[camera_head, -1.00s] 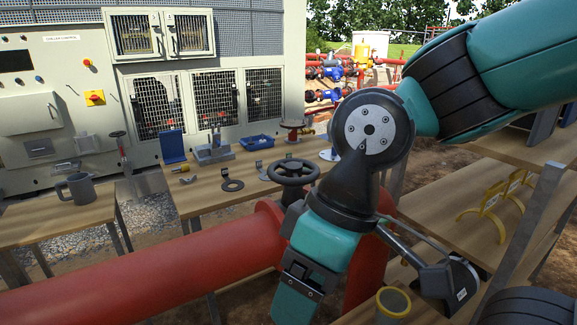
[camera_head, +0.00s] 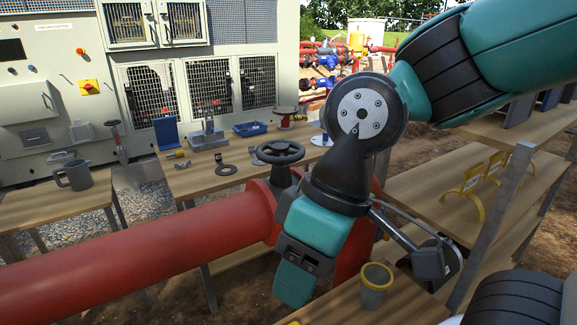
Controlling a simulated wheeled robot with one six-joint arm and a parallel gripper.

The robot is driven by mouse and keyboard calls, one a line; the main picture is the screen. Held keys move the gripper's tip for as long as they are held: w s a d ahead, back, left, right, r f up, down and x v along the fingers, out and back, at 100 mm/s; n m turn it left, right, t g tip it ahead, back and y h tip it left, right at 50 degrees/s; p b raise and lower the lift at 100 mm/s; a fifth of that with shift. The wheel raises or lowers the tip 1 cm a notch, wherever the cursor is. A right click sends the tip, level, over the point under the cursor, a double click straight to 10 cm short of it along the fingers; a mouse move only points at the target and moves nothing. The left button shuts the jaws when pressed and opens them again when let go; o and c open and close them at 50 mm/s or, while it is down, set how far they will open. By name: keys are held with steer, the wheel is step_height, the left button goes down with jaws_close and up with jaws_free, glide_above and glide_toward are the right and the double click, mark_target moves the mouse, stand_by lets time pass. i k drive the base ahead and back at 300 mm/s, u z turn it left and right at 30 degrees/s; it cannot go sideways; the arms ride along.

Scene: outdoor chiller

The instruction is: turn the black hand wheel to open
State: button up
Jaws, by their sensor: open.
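The black hand wheel (camera_head: 278,152) sits level on a short stem above the red valve body (camera_head: 262,190), on the large red pipe (camera_head: 140,240). Its full rim shows, and nothing is touching it. My arm stands in front of and to the right of the wheel, with its wrist pointing down past the valve. My gripper (camera_head: 425,258) is only partly seen low on the right of the wrist, lower than the wheel and apart from it. It is open, and nothing shows in it. My wrist hides part of the valve and pipe.
A wooden bench (camera_head: 205,178) behind the pipe holds tools, a blue tray (camera_head: 249,129) and a small red wheel (camera_head: 285,114). A grey mug (camera_head: 76,176) stands on the left table. A yellow-rimmed cup (camera_head: 376,288) stands low near my wrist. A shelf (camera_head: 430,205) is right.

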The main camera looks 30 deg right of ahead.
mark_target(279, 154)
steer(key=z, duration=0.1)
steer(key=k, duration=0.25)
steer(key=u, duration=0.6)
steer(key=i, duration=0.65)
steer(key=z, duration=2)
